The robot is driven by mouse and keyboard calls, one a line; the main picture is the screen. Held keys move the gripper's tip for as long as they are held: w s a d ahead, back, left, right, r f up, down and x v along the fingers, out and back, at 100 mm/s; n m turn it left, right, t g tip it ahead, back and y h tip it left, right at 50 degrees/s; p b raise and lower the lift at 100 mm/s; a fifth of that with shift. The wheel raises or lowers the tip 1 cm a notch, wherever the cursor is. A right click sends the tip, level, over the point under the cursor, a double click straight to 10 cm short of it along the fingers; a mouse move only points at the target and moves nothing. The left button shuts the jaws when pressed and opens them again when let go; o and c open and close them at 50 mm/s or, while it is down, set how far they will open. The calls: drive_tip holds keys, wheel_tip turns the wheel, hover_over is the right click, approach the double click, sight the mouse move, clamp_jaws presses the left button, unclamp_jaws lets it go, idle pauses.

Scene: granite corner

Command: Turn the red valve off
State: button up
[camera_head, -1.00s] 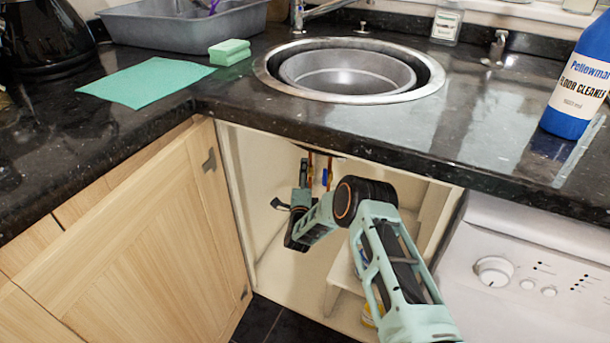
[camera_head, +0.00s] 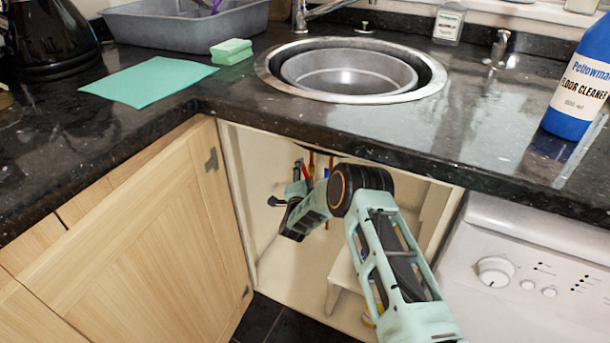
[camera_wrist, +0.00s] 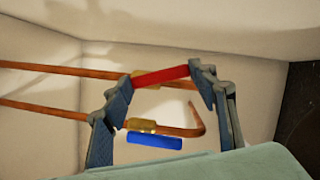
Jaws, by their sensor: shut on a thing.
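The red valve's handle (camera_wrist: 160,76) is a red bar on the upper copper pipe in the wrist view. It lies at a slight angle to that pipe. My gripper (camera_wrist: 160,80) is shut on it, with one finger at each end of the bar. In the head view, my gripper (camera_head: 299,188) is inside the open cupboard under the sink, and a small bit of the red handle (camera_head: 306,171) shows beside it. The valve body is partly hidden.
An open wooden door (camera_head: 140,235) stands left of the cupboard. A white shelf (camera_head: 345,280) is below my arm. The dark worktop (camera_head: 300,120) is above.

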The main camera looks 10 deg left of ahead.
idle(0.4)
drive_tip(key=o, duration=1.2)
drive_tip(key=shift+c, duration=0.2)
